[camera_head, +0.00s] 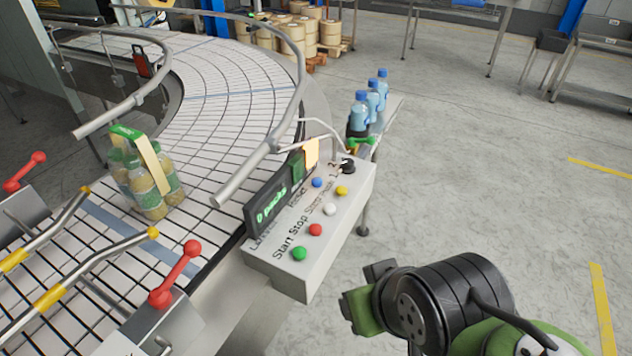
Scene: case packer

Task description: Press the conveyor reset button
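The control box (290,277) is a light grey panel beside the conveyor. It carries a green button (299,253), a red button (315,229), a white button (330,209), a yellow button (342,190), a blue button (317,182) and a black knob (347,166). Printed words "Start", "Stop" and "Step" run along it. A word that looks like "Reset" is near the blue button, partly hidden by the tilted display (274,203), which reads "0 packs". My gripper (362,302) is right of and apart from the box, at lower right; its opening is unclear.
The curved conveyor (230,110) has metal guide rails (262,150) beside the box. A bottle pack (145,175) stands on it. Blue-capped bottles (372,95) stand behind the box. Red-knobbed levers (178,272) are at lower left. Open floor (480,170) lies to the right.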

